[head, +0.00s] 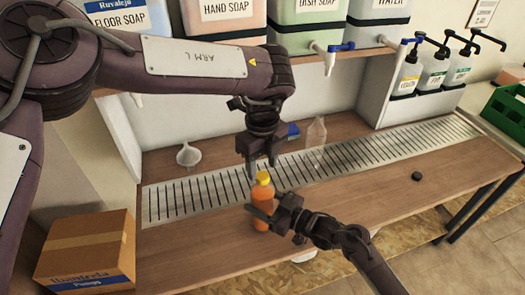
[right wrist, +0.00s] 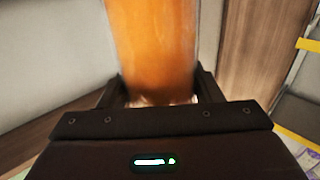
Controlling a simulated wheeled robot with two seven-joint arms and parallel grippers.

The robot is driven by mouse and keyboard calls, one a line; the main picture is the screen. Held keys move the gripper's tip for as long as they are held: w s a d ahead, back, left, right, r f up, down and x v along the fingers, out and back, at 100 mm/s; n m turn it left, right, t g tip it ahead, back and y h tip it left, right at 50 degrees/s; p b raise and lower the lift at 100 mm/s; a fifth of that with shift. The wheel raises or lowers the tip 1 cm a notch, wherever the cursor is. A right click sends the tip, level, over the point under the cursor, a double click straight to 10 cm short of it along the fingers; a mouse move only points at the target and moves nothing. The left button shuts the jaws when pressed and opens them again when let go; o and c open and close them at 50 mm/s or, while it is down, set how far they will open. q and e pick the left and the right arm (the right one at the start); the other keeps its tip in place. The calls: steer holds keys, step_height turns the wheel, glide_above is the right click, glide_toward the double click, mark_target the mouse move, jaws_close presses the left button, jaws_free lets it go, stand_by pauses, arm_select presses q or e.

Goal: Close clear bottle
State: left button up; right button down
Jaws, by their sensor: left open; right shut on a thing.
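The clear bottle (head: 316,134) stands upright at the back of the slotted metal strip, with no cap visible on it. An orange bottle (head: 265,191) with a yellow cap (head: 263,177) stands upright at the front of the strip. My right gripper (head: 262,214) is shut on the orange bottle; its body also fills the jaws in the right wrist view (right wrist: 153,45). My left gripper (head: 261,163) is open, pointing down just above the yellow cap; I cannot tell whether it touches it. A small black cap-like piece (head: 417,176) lies on the right of the counter.
A white funnel (head: 188,155) stands at the back left, and a small blue object (head: 293,131) lies beside the clear bottle. Soap tanks with taps (head: 312,25) hang above. Pump bottles (head: 433,72) stand back right. A cardboard box (head: 87,250) is front left. The right counter is mostly clear.

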arm_select(q)
steer(key=shift+f, duration=1.4)
steer(key=shift+c, duration=0.2)
steer(key=c, duration=1)
steer(key=o, duration=1.2)
steer(key=shift+c, duration=0.2)
step_height(320, 180, up, 12)
